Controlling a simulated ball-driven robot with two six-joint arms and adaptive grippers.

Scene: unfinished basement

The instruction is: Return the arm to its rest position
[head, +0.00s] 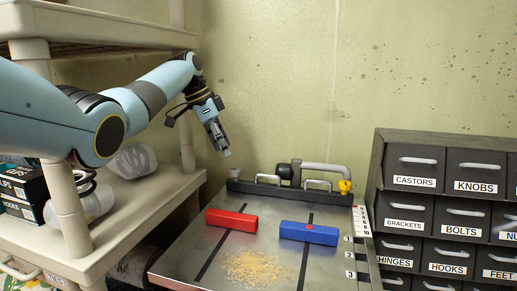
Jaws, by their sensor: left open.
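My left arm (125,105) comes in from the left, over the beige shelf unit. My left gripper (224,151) points down and is open, with nothing between its fingers. It hangs in the air near the wall, above and behind the left back corner of the metal tray table. My right gripper is out of view.
The metal tray table (195,262) holds a red block (232,219), a blue block (309,233) and a scatter of tan bits (256,267). A labelled drawer cabinet (380,150) stands right. The beige shelf unit (125,197) stands left, with dark boxes (22,185) on it.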

